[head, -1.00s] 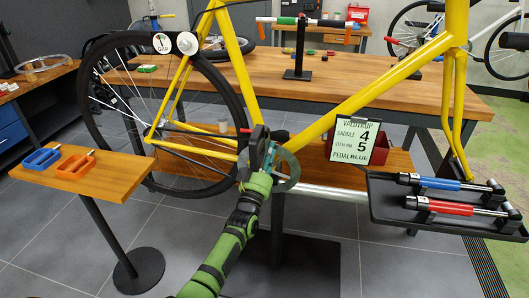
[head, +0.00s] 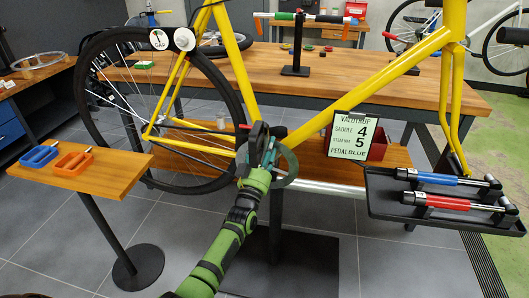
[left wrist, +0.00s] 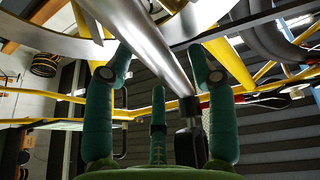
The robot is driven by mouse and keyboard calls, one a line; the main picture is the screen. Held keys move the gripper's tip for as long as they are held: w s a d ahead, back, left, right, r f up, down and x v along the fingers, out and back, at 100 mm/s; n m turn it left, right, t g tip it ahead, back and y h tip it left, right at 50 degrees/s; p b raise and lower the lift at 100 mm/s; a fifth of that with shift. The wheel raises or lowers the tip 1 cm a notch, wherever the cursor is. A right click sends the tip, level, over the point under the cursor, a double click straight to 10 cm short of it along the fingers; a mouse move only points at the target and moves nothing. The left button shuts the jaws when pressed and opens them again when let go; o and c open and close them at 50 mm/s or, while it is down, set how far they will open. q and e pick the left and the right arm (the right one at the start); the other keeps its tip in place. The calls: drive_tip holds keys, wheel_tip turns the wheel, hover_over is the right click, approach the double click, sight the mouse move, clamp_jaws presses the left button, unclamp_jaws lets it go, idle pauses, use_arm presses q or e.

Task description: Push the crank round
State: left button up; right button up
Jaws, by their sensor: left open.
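The yellow bike frame (head: 240,70) stands across the head view, its rear wheel (head: 84,110) at the left. In the left wrist view my open green fingers (left wrist: 160,75) stand on either side of a silver bar (left wrist: 140,45). A black block (left wrist: 188,143) shows near the bar's lower end. My right gripper is out of view.
A small wooden stand (head: 110,178) holds blue and orange pedals at the left. A black tray (head: 390,210) with blue and red tools is at the right. An order sign (head: 354,140) stands before the workbench (head: 350,85). A silver tube (head: 325,188) runs right of the gripper.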

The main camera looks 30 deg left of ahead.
use_arm(q)
drive_tip(key=v, duration=1.2)
